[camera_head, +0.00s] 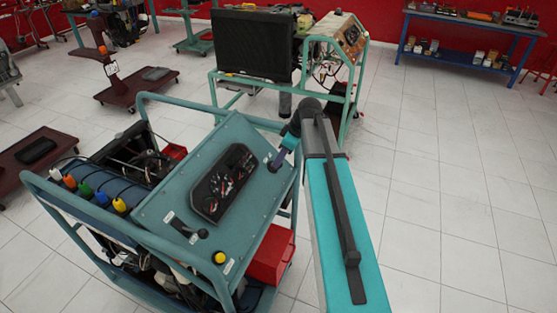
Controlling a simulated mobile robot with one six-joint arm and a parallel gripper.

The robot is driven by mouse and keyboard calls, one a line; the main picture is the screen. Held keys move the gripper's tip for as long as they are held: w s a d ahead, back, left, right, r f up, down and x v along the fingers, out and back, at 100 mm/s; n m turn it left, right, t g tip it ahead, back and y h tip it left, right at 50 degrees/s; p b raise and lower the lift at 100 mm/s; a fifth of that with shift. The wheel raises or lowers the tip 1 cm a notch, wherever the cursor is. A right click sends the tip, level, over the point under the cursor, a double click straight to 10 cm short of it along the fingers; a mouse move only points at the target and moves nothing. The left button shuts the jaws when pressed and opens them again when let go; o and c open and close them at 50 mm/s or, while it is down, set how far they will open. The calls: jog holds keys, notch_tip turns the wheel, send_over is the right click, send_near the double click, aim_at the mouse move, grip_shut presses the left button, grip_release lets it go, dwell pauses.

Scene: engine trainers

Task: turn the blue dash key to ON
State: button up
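The teal sloping dash panel (157,207) of the engine trainer stands left of centre, with a black gauge cluster (230,183) on it. My arm reaches in from the lower right and bends down at a dark joint. My gripper (274,163) is at the panel's upper right, beside the gauge cluster, touching or very close to the surface. It is small and dark here, and I cannot tell whether its fingers are open or shut. I cannot make out the blue dash key; the gripper may be covering it, and its position cannot be read.
A black lever (190,230) and a yellow button (219,257) are low on the panel. Teal frame rails surround it, and a red box (271,255) sits below. Another trainer with a black radiator (251,45) stands behind. The tiled floor (440,200) at right is clear.

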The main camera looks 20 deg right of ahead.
jog(key=shift+p+x, duration=0.3)
jog(key=shift+x, duration=0.95)
grip_shut()
